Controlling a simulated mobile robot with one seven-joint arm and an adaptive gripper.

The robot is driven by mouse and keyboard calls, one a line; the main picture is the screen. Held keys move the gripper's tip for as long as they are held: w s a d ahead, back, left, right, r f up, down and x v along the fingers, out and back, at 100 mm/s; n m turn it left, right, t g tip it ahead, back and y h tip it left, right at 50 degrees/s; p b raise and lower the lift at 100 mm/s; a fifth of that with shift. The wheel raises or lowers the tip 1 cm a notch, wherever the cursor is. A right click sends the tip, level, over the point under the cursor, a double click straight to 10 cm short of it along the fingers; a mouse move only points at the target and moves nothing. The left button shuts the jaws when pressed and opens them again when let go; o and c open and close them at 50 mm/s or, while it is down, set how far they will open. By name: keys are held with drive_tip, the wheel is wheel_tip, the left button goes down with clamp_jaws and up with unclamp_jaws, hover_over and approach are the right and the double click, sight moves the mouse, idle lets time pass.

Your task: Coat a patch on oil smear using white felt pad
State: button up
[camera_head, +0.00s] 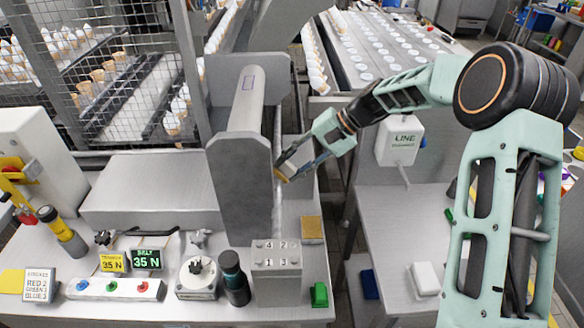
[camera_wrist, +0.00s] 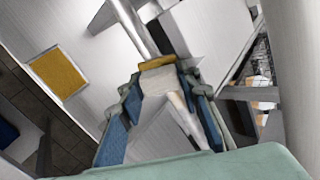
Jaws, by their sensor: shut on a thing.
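My gripper (camera_head: 289,172) is beside the right side of the upright grey plate of the metal stand (camera_head: 240,185), above the table. It is shut on a small pale block with a yellowish edge, which looks like the white felt pad (camera_wrist: 158,79). In the wrist view the pad sits between the blue-lined fingers of my gripper (camera_wrist: 157,85), close to grey metal. Whether the pad touches the stand I cannot tell. I cannot make out an oil smear in either view.
A mustard square (camera_head: 312,229) lies flat right of the stand; it also shows in the wrist view (camera_wrist: 58,72). A numbered grey block (camera_head: 276,270), a dark bottle (camera_head: 234,278) and a green block (camera_head: 319,294) stand in front. A white block (camera_head: 425,278) lies on the right bench.

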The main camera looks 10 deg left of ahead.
drive_tip(key=shift+w+a+p, duration=0.3)
drive_tip(key=shift+w+p, duration=0.05)
drive_tip(key=shift+w, duration=0.75)
drive_tip(key=shift+w+a+p, duration=0.25)
drive_tip(key=shift+w+p, duration=0.15)
drive_tip(key=shift+w, duration=0.65)
drive_tip(key=shift+w+a+p, duration=0.3)
drive_tip(key=shift+w+p, duration=0.05)
drive_tip(key=shift+w, duration=0.75)
drive_tip(key=shift+f, duration=0.15)
drive_tip(key=shift+s+d+b, duration=0.35)
drive_tip(key=shift+s+b, duration=0.2)
drive_tip(key=shift+s, duration=0.8)
drive_tip(key=shift+s+d+b, duration=0.35)
drive_tip(key=shift+s+b, duration=0.25)
drive_tip(key=shift+s, duration=0.7)
drive_tip(key=shift+s+d+b, duration=0.35)
drive_tip(key=shift+s+b, duration=0.2)
drive_tip(key=shift+s, duration=0.8)
drive_tip(key=p+v, duration=0.3)
drive_tip(key=v, duration=0.3)
